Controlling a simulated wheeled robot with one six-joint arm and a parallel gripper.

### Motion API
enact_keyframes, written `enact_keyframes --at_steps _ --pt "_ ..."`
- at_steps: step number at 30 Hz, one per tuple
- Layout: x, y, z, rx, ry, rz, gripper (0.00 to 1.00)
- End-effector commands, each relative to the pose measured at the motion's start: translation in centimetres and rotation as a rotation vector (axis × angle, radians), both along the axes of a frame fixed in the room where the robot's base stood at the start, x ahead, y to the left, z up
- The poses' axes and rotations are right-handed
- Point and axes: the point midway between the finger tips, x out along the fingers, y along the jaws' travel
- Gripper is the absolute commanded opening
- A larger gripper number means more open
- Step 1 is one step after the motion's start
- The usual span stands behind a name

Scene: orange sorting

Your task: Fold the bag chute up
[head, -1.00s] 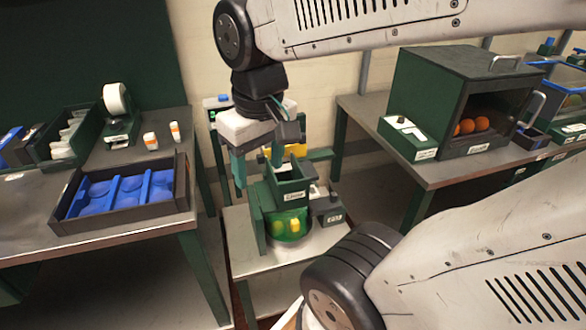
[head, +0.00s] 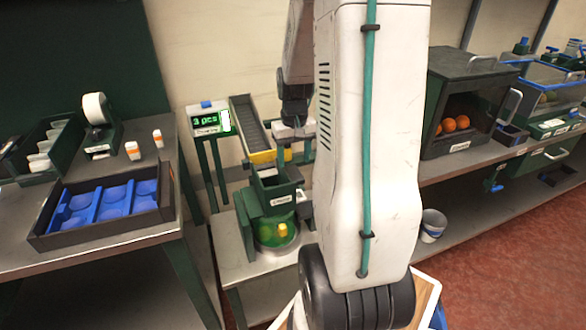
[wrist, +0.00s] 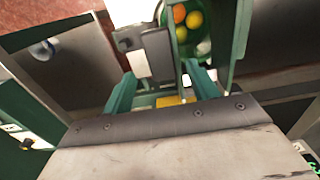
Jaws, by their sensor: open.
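The bag stand's green box-like chute (head: 277,185) has a small white label. It sits above a green-tinted bag or bowl (head: 272,238) holding yellow fruit. A grey trough (head: 248,122) with a yellow lip (head: 268,156) slopes down from behind to the chute. My gripper (wrist: 163,85) is open and points at the stand in the wrist view, its two green fingers apart with nothing seen held between them. In the head view its body shows beside the trough's lower end, and my arm hides part of it. The wrist view shows orange and yellow fruit (wrist: 187,18) ahead of the fingers.
A display (head: 209,121) reading "3 pcs" stands left of the trough. A dark tray with blue cups (head: 112,200) is on the left table. A dark box with oranges (head: 462,85) is on the right bench. A bucket (head: 432,226) is below it.

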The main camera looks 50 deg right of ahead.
Motion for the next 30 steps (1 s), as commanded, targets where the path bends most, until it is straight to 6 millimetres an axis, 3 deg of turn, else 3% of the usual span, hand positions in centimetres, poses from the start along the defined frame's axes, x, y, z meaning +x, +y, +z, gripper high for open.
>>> enact_keyframes --at_steps 3,9,19,20,25,30 --pt "-0.1 0.1 -2.1 0.003 0.003 0.0 0.59" --pt "0.0 0.1 -4.2 0.002 0.003 0.0 0.59" --pt "0.0 0.1 -4.7 0.0 0.0 0.001 0.59" --pt "0.0 0.1 -4.7 0.0 0.0 0.001 0.54" --pt "0.0 0.0 -4.6 -0.001 0.001 0.001 0.06" --pt "-0.2 -0.3 -4.6 -0.003 0.002 -0.003 0.03"
